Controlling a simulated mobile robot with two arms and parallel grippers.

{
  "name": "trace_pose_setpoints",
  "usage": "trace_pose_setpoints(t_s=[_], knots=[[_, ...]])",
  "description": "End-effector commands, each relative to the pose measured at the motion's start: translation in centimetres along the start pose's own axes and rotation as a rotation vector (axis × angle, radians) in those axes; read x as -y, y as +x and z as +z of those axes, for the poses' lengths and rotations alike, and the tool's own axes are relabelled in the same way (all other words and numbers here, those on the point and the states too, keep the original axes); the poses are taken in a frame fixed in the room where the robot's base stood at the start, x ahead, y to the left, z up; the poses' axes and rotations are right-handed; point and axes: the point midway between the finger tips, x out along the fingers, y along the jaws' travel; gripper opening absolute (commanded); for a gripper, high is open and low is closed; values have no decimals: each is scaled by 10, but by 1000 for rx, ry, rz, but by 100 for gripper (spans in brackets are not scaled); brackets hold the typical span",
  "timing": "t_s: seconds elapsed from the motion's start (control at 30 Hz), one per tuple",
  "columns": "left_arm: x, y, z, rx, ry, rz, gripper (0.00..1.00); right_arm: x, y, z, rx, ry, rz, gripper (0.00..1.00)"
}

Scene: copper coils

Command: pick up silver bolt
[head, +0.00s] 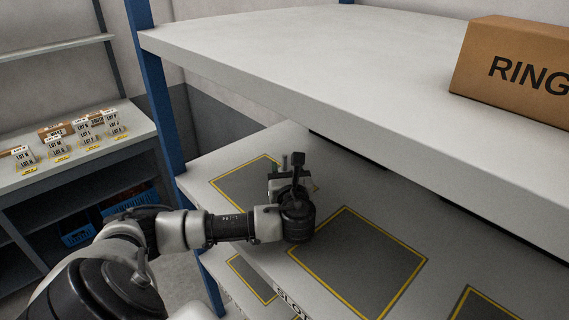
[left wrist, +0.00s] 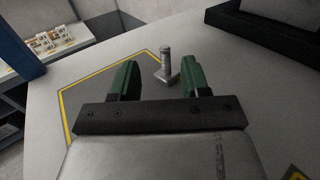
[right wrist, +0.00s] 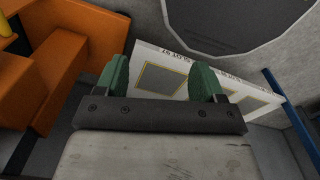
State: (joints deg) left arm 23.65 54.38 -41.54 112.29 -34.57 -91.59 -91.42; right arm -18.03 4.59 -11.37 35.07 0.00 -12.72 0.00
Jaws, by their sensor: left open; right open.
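The silver bolt (left wrist: 165,64) stands upright on its head on the light grey shelf (left wrist: 235,62), at the edge of a dark yellow-bordered slot patch. In the left wrist view it shows in the gap between the fingers of my left gripper (left wrist: 163,84), a little beyond the tips. The left gripper is open and empty. In the head view my left gripper (head: 287,178) is over the middle shelf, and I cannot clearly tell the bolt from it there. My right gripper (right wrist: 162,80) is open and empty, away from the bolt.
The upper shelf board (head: 330,50) overhangs the middle shelf and carries a cardboard box (head: 520,70). A blue post (head: 160,90) stands left of the shelves. Several labelled small items (head: 85,130) sit on a bench at far left. An orange structure (right wrist: 70,50) is near my right gripper.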

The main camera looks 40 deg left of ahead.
Motion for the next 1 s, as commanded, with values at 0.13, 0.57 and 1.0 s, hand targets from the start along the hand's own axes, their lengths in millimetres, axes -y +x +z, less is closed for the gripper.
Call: trace_pose_setpoints(t_s=[0.13, 0.57, 1.0], knots=[[0, 9, -15, 2, -1, 3, 46, 0, -12, 2, 4, -1, -1, 69], [-1, 54, -14, 1, 0, 4, 46, -5, -28, -27, -40, -2, 6, 69], [0, 76, -18, 0, -2, 0, 46, -2, -34, -14, -19, -3, 2, 69]])
